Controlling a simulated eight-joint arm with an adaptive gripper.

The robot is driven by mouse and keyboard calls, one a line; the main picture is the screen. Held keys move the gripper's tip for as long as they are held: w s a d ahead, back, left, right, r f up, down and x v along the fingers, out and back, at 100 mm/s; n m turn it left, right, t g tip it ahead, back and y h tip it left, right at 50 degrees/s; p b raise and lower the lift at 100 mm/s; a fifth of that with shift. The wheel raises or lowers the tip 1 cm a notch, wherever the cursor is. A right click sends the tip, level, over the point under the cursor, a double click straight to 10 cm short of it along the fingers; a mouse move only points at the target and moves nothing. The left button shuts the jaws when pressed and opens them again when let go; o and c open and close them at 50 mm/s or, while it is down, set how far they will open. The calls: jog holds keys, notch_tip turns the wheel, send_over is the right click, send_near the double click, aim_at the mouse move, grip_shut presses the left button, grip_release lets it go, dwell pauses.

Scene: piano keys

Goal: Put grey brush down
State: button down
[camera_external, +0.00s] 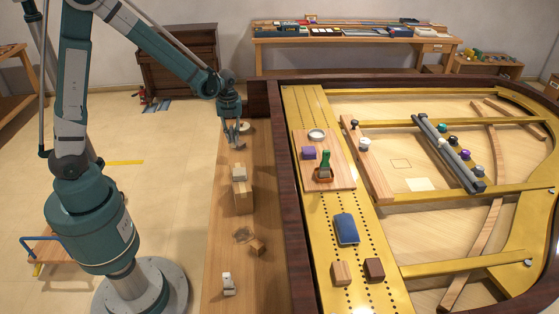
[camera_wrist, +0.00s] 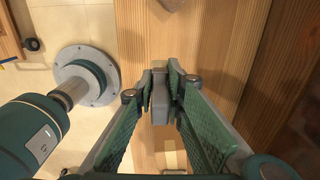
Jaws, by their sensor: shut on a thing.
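The grey brush (camera_wrist: 160,104) is between the fingers of my gripper (camera_wrist: 161,88) in the wrist view, and only a narrow grey part of it shows. In the external view my gripper (camera_external: 238,140) points down, low over the far part of the wooden bench (camera_external: 213,235). It is shut on the brush. The fingers hide much of the brush, and I cannot tell whether it touches the bench top.
The dark piano rim (camera_external: 290,215) runs along the right. A board (camera_external: 340,177) carries several small items.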

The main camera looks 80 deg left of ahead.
jog(key=shift+f, duration=0.15)
jog(key=shift+f+b, duration=0.8)
jog(key=shift+f, duration=2.15)
jog(key=shift+f+b, duration=0.5)
jog(key=shift+f, duration=1.4)
jog(key=shift+f, duration=0.2)
jog(key=c, duration=2.4)
grip_release()
jog(key=shift+o, duration=0.2)
jog(key=shift+r, duration=0.15)
notch_tip(320, 180, up, 12)
jog(key=p, duration=0.2)
jog(key=shift+r+p, duration=0.1)
jog(key=shift+p, duration=0.25)
